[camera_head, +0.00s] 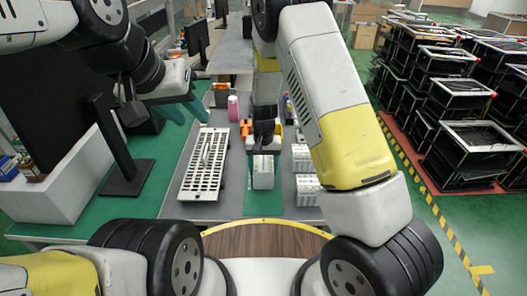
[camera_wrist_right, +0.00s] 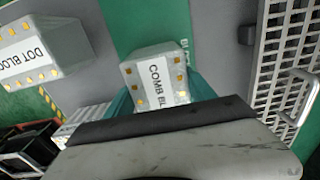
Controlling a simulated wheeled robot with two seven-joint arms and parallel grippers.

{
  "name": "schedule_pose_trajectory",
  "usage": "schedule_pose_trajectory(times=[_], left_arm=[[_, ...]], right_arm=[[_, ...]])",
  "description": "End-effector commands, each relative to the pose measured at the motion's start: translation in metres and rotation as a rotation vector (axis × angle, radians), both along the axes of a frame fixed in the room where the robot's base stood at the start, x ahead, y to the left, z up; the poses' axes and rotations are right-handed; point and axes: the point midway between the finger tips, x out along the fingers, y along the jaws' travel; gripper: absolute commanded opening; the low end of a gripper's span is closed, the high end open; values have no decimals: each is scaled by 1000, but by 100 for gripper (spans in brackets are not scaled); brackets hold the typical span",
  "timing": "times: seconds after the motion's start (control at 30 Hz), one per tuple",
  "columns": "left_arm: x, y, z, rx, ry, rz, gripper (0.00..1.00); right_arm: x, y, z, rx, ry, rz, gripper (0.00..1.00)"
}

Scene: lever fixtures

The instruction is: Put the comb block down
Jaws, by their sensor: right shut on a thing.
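The comb block (camera_wrist_right: 155,78) is a white block with a "COMB BL" label and gold-coloured pads, shown in the right wrist view. It also shows in the head view (camera_head: 263,174), over the green strip (camera_head: 264,204) on the table. My right gripper (camera_head: 263,153) is shut on it, with teal fingers at its two sides in the wrist view. I cannot tell whether the block touches the table. My left gripper (camera_head: 187,112) is open and empty, above the left part of the table.
A white slotted rack (camera_head: 204,165) lies left of the comb block. The dot block (camera_wrist_right: 40,50) and other white blocks (camera_head: 306,183) stand to the right in the head view.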

Motion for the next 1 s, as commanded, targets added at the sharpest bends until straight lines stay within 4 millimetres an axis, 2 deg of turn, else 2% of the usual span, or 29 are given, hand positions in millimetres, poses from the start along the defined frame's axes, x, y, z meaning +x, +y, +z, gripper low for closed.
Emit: schedule_pose_trajectory(times=[0.13,0.17,0.23,0.53,0.67,0.77,1.0], left_arm=[[0,0,0,0,0,0,36],[0,0,0,0,0,0,36],[0,0,0,0,0,0,36],[0,0,0,0,0,0,36],[0,0,0,0,0,0,36],[0,0,0,0,0,0,36],[0,0,0,0,0,0,36]], right_arm=[[0,0,-3,0,0,0,7],[0,0,-3,0,0,0,69],[0,0,-3,0,0,0,83],[0,0,-2,0,0,0,85],[1,0,5,1,-2,0,85],[1,0,20,2,-4,0,85],[1,1,72,2,-5,2,85]])
